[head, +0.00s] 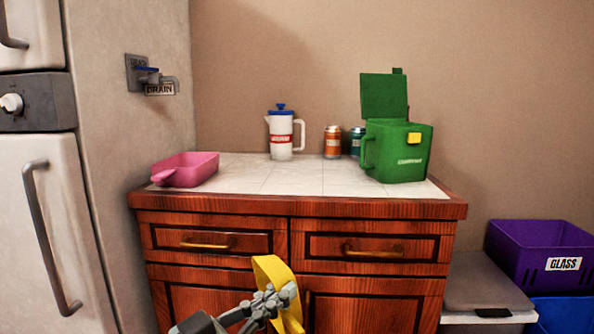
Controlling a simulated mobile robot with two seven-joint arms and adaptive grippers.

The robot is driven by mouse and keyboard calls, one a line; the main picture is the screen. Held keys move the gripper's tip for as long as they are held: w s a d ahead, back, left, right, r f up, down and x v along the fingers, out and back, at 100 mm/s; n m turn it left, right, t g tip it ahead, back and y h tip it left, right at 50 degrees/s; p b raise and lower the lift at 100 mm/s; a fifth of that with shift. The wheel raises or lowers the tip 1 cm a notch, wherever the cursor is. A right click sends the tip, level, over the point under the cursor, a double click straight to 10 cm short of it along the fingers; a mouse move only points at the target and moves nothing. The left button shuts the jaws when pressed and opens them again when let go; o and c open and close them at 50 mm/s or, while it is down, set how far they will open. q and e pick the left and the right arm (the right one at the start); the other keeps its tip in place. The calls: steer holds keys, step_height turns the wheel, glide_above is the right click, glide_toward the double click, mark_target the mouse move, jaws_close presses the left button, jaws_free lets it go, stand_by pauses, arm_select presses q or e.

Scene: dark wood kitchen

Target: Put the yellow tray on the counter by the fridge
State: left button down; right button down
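The yellow tray (271,267) is at the bottom centre, in front of the counter's drawers. It shows as a narrow, tilted yellow shape, and much of it is hidden or out of frame. My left gripper (277,303) is shut on it. The counter (290,178) has a white tiled top and a reddish wood front. The tray is below the level of the counter top. The fridge (110,140) stands to the left of the counter. My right gripper is not in view.
On the counter, a pink tray-like dish (187,168) is at the left, a white pitcher (281,135) and two cans (333,141) at the back, and an open green bin (400,155) at the right. The front middle is clear. A purple crate (543,250) is at the right.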

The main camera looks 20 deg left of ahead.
arm_select(q)
steer(key=m+g+h, duration=0.1)
steer(key=m+g, duration=0.1)
steer(key=g, duration=0.1)
steer(key=r+m+g+h, duration=0.1)
steer(key=m+g, duration=0.1)
steer(key=g, duration=0.1)
steer(key=s+m+g+h, duration=0.1)
steer(key=m+g, duration=0.1)
steer(key=g, duration=0.1)
steer(key=shift+a+r+m+h+p, duration=0.1)
steer(key=shift+r+m+h+p, duration=0.3)
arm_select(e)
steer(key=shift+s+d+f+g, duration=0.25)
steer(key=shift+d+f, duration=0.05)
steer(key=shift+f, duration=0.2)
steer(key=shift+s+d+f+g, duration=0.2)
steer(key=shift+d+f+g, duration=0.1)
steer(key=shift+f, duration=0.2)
arm_select(q)
steer(key=shift+s+a+r+m+g+y, duration=0.1)
steer(key=shift+a+m+g+y, duration=0.1)
steer(key=shift+m+g, duration=0.65)
steer(key=shift+s+a+m+g+y, duration=0.1)
steer(key=shift+a+m+g, duration=0.1)
steer(key=shift+m+g, duration=0.6)
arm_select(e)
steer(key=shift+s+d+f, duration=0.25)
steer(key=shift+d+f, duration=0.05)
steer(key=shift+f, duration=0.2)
